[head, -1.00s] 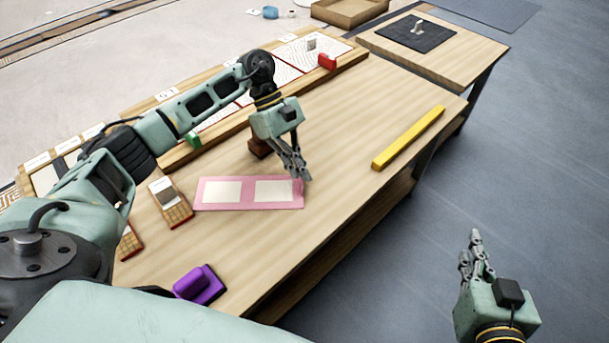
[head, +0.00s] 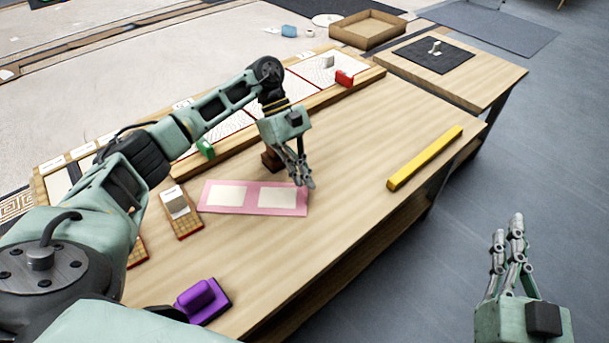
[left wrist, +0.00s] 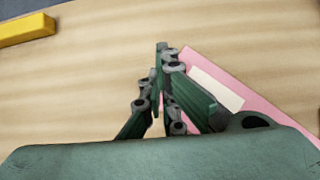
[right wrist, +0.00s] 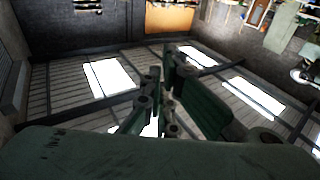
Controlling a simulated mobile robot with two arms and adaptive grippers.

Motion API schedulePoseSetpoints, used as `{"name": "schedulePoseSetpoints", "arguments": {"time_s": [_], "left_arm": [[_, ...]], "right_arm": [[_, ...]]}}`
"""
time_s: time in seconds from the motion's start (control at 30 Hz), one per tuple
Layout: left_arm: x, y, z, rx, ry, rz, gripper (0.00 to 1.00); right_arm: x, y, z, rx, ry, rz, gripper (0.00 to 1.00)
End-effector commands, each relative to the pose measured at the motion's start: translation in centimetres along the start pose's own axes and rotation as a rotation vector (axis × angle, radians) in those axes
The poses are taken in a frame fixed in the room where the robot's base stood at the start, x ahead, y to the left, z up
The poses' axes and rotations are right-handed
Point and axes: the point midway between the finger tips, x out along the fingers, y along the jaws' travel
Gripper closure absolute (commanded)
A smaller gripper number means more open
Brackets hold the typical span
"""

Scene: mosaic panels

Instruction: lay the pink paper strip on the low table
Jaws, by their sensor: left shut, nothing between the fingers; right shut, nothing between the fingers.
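The pink paper strip (head: 232,207) with two cream panels lies flat on the long wooden table (head: 330,225). My left gripper (head: 307,183) is shut and empty, pointing down at the strip's right end. In the left wrist view, the strip (left wrist: 250,116) lies to the right of the shut fingers (left wrist: 162,50), partly hidden by them. I cannot tell whether the fingertips touch it. My right gripper (head: 510,225) is shut and empty over the floor, right of the table. A lower wooden table (head: 490,70) adjoins the far right end and bears a dark mat (head: 434,56).
A yellow bar (head: 425,158) lies near the table's right edge. A brown block (head: 271,160) stands behind the strip. A purple handled block (head: 203,300) sits at the near edge.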

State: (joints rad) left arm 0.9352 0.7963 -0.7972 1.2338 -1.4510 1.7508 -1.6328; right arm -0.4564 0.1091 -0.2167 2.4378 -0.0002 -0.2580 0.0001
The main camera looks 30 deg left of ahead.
Motion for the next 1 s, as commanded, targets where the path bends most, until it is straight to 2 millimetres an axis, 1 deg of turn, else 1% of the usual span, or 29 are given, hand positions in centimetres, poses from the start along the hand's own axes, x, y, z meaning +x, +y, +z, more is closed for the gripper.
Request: {"name": "schedulePoseSetpoints", "arguments": {"time_s": [0.1, 0.2, 0.27, 0.37, 0.47, 0.7, 0.8, 0.9, 1.0], "left_arm": [[-0.8, 0.0, 0.5, 0.001, 0.001, 0.001, 1.00], [-1.0, 0.1, 0.7, 0.002, 0.000, 0.002, 1.00], [-1.2, 0.1, 0.8, 0.002, 0.000, 0.002, 1.00], [-2.0, 0.1, 0.7, 0.001, 0.000, 0.003, 1.00], [-3.7, 0.1, 0.7, 0.002, 0.000, 0.006, 1.00], [-8.8, 0.2, 0.6, 0.001, 0.000, 0.006, 1.00], [-10.6, 0.1, 0.6, 0.000, 0.000, 0.005, 1.00], [-11.8, 0.1, 0.6, 0.001, 0.000, 0.003, 1.00], [-12.6, 0.1, 0.6, 0.000, 0.000, 0.003, 1.00]], "right_arm": [[-0.2, 0.2, 1.2, -0.002, -0.064, 0.004, 1.00], [-0.3, 0.3, 1.8, -0.002, -0.093, 0.006, 1.00], [-0.3, 0.3, 1.9, -0.002, -0.098, 0.006, 1.00], [-0.3, 0.3, 1.9, -0.002, -0.097, 0.006, 1.00], [-0.3, 0.3, 1.9, -0.002, -0.096, 0.006, 1.00], [-0.3, 0.3, 1.9, -0.003, -0.096, 0.006, 1.00], [-0.3, 0.3, 1.9, -0.003, -0.096, 0.006, 1.00], [-0.3, 0.3, 1.9, -0.002, -0.095, 0.006, 1.00], [-0.3, 0.3, 1.9, -0.002, -0.095, 0.006, 1.00]]}}
